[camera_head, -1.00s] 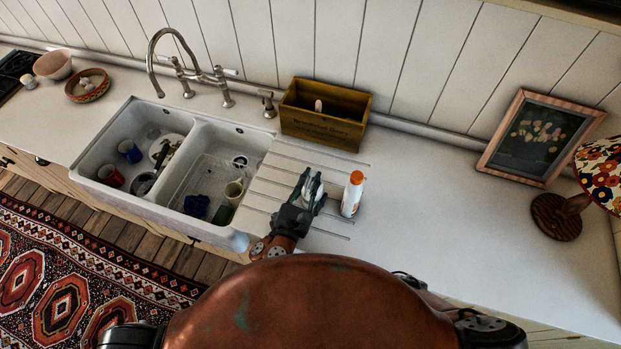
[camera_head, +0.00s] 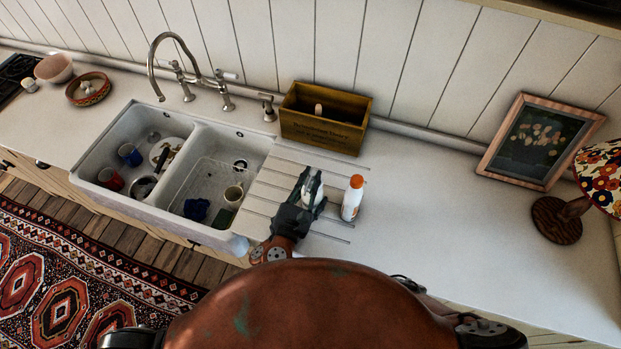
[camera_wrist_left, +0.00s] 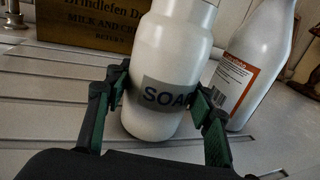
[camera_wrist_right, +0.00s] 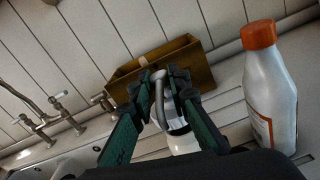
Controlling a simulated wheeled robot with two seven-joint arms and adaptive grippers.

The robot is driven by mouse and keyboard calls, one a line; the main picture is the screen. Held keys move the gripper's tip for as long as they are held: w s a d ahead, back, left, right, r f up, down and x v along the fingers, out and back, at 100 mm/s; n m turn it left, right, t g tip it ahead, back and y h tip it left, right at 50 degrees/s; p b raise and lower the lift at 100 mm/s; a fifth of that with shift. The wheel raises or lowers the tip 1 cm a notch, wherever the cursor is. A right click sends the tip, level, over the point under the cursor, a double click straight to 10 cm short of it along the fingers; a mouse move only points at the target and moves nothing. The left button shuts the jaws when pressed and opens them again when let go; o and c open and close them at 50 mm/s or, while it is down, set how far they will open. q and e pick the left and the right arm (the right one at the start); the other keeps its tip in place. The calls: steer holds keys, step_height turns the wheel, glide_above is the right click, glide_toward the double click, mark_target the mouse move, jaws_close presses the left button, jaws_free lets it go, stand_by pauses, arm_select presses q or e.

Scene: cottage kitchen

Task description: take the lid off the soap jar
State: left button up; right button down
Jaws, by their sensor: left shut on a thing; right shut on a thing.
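The white soap jar (camera_wrist_left: 168,60) with a grey label reading "SOA" stands upright on the ridged drainboard. My left gripper (camera_wrist_left: 165,95) is shut around its body, one finger on each side. The jar's top is out of the left wrist view. In the right wrist view, my right gripper (camera_wrist_right: 162,82) is shut on the grey lid with its curved spout (camera_wrist_right: 160,92), above the white jar (camera_wrist_right: 184,143). In the head view, my right gripper (camera_head: 310,188) hides most of the jar. I cannot tell whether lid and jar still touch.
A white bottle with an orange cap (camera_head: 352,198) stands close to the right of the jar. A wooden box (camera_head: 322,132) stands behind, against the wall. The sink (camera_head: 205,128) with cups and dishes is at left. The counter at right is clear before a picture frame (camera_head: 540,140).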

steer(key=shift+r, duration=1.6)
arm_select(q)
steer(key=o, duration=1.8)
steer(key=v, duration=1.2)
steer(key=shift+a, duration=0.1)
arm_select(e)
steer(key=shift+a, duration=0.1)
